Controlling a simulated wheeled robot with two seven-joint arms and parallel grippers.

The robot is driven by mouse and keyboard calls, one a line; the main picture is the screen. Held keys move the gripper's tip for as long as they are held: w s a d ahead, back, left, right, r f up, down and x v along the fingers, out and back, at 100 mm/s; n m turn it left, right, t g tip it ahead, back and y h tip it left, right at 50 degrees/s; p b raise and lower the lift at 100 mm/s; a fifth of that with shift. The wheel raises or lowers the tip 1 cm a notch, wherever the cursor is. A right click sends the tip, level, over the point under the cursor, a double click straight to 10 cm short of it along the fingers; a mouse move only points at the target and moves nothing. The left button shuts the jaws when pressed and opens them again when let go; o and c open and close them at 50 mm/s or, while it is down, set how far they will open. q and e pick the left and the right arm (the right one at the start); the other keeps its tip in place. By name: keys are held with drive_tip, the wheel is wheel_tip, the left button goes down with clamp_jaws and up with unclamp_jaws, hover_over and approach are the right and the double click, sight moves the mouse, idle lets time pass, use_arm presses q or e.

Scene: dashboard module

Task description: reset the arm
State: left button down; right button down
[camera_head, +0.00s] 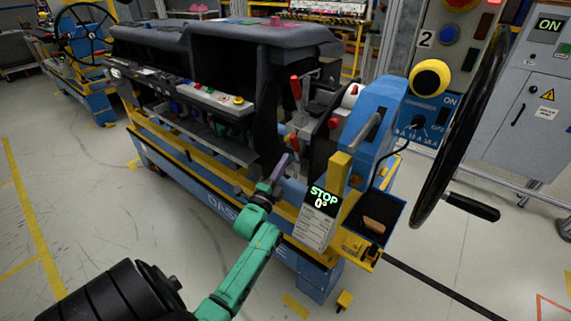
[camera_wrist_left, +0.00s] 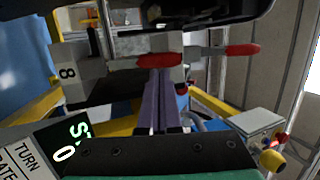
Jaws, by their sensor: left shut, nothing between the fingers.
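My left gripper (camera_head: 282,163), on a green arm with purple fingers, is in front of the dashboard module's lower side. Its fingers are shut with nothing between them. In the left wrist view, the purple fingers (camera_wrist_left: 160,85) point at a red-handled lever (camera_wrist_left: 158,60), which overlaps their tips; I cannot tell whether they touch. The black dashboard module (camera_head: 195,50) sits on a blue and yellow stand (camera_head: 195,190). Red-handled levers (camera_head: 296,88) stand in its opening. A display (camera_head: 321,198) reads "STOP 0°". My right gripper is not in view.
A large black handwheel (camera_head: 445,150) with a crank handle (camera_head: 473,207) is at the right. A grey cabinet (camera_head: 530,90) stands at the far right. Another wheel and stand are at the back left. Floor at left is clear.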

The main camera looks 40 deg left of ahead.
use_arm(q)
drive_tip(key=b+v, duration=0.1)
drive_tip(key=v, duration=0.9)
drive_tip(key=s+d+f+n+g+h+p, duration=0.1)
drive_tip(key=s+d+f+n+g, duration=0.15)
drive_tip(key=f, duration=0.75)
drive_tip(key=s+d+f+n+g+h+p, duration=0.1)
drive_tip(key=d+f+n+g+h, duration=0.2)
drive_tip(key=f, duration=0.7)
drive_tip(key=s+d+f+n+g, duration=0.1)
drive_tip(key=s+d+f+g, duration=0.2)
drive_tip(key=f, duration=0.7)
drive_tip(key=s+d+f+n+g, duration=0.1)
drive_tip(key=s+f+n+g, duration=0.1)
drive_tip(key=s+f, duration=0.3)
drive_tip(key=s+d+f+n+g+p, duration=0.1)
drive_tip(key=s+f+g, duration=0.4)
drive_tip(key=s, duration=0.8)
drive_tip(key=s+d+f+n+g+p, duration=0.1)
drive_tip(key=s+f+n+g, duration=0.2)
drive_tip(key=s+f, duration=0.3)
drive_tip(key=s+g, duration=0.1)
drive_tip(key=s, duration=0.1)
drive_tip(key=shift+s+d+h, duration=0.3)
drive_tip(key=shift+s+h, duration=0.1)
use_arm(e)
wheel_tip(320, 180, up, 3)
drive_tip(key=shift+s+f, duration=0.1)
use_arm(q)
drive_tip(key=shift+g, duration=0.25)
